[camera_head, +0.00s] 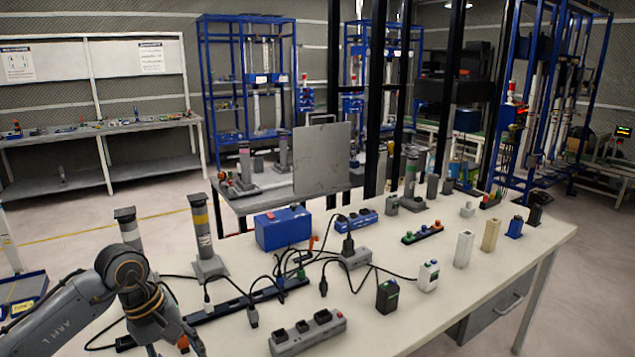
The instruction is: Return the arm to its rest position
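My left arm (62,312) comes in from the lower left, over the near left corner of the pale workbench (490,262). My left gripper (172,347) points down at the bottom edge of the picture, with its fingers apart. The fingertips are partly cut off by the frame. A small dark item with an orange band (183,343) shows by the right finger; I cannot tell whether they touch. I see nothing clearly held. My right arm and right gripper are out of view.
Close to my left arm stand grey posts with striped bands (201,235) and a long dark power strip (245,300). A grey socket block (307,332), a blue box (283,228), loose cables and small adapters (388,295) cover the bench. Its front right is clearer.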

